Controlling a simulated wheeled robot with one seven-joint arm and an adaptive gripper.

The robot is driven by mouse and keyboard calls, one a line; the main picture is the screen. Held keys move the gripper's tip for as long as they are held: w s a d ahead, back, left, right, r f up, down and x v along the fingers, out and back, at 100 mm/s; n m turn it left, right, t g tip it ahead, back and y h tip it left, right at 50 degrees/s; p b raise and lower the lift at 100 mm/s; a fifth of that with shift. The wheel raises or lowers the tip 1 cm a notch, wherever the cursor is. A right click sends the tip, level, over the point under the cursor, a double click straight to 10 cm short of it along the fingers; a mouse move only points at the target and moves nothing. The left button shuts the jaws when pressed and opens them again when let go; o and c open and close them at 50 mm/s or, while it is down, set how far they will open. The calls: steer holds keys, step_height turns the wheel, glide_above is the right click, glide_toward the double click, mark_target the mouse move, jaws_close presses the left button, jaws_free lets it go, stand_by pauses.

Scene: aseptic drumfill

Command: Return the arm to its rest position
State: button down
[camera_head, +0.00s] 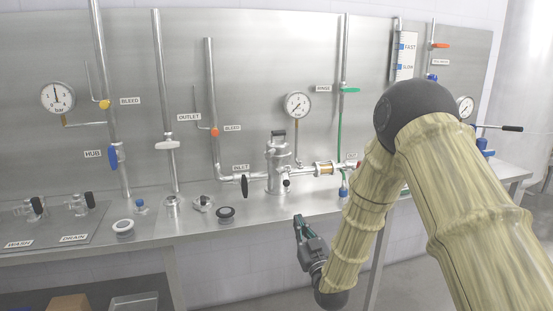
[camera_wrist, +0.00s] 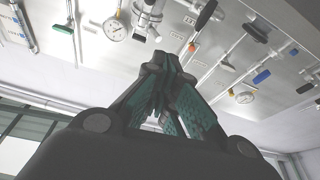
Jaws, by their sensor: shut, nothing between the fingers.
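My arm comes in from the right of the head view, wrapped in a yellowish ribbed sleeve, and bends down toward the front of the steel bench (camera_head: 262,224). My gripper (camera_head: 298,222) is in front of the bench's front edge, near the middle of the view, with its fingers pointing up. In the wrist view my gripper's green-padded fingers (camera_wrist: 160,75) come together at the tips. It is shut and holds nothing. I cannot tell how far it is from the bench edge.
A steel back panel (camera_head: 250,60) carries pipes, valves and gauges. An inlet filter housing (camera_head: 278,162) stands on the bench behind my gripper. Small fittings, among them a dark-topped cap (camera_head: 226,213), stand to the left. A cardboard box (camera_head: 70,304) is below. Open floor shows under the bench.

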steer(key=s+d+f+m+g+h+p, duration=0.1)
steer(key=s+d+f+g, duration=0.2)
steer(key=s+f, duration=0.55)
steer(key=s+d+f+m+g+h+p, duration=0.1)
steer(key=s+d+f+g+h, duration=0.25)
steer(key=f, duration=0.75)
steer(key=s+d+f+m+g, duration=0.15)
steer(key=s+f+g, duration=0.25)
steer(key=s+f, duration=0.5)
steer(key=s+d+f+g, duration=0.2)
steer(key=s+f+g, duration=0.1)
steer(key=s, duration=0.7)
steer(key=s+d+f+m+g+h+p, duration=0.1)
steer(key=s+d+f+g, duration=0.2)
steer(key=s, duration=0.8)
steer(key=s+d+f+m+g+h+p, duration=0.1)
steer(key=s+d+f+g, duration=0.1)
steer(key=s, duration=0.9)
steer(key=shift+d+f+g, duration=0.3)
steer(key=shift+f+g, duration=0.15)
steer(key=shift+g, duration=0.5)
